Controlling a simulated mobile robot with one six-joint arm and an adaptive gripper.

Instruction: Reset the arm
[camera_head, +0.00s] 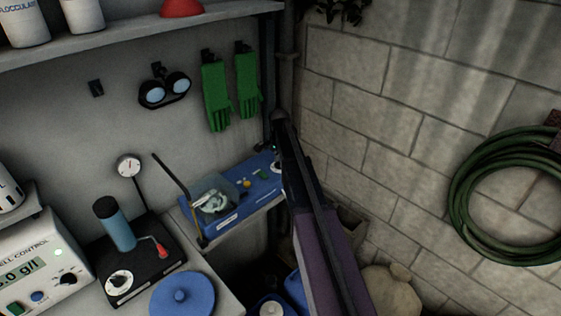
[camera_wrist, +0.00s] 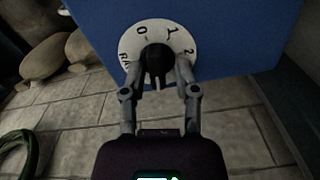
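My gripper (camera_wrist: 159,68) shows in the wrist view with its two fingers on either side of a black knob (camera_wrist: 156,63). The fingers look parted, with small gaps beside the knob; contact is hard to judge. The knob sits on a white dial (camera_wrist: 182,38) marked 0, 1 and 2, with another mark at left partly hidden by a finger. The dial is on a blue box (camera_wrist: 240,35). In the head view my arm reaches up to the right end of this blue box (camera_head: 228,213) and hides most of the gripper and dial.
A shelf holds a black device with a blue cylinder (camera_head: 118,232) and a control unit (camera_head: 42,262). Goggles (camera_head: 164,88) and green gloves (camera_head: 215,92) hang on the wall. A green hose (camera_head: 465,205) hangs at right. Sacks (camera_head: 392,292) and blue containers stand below.

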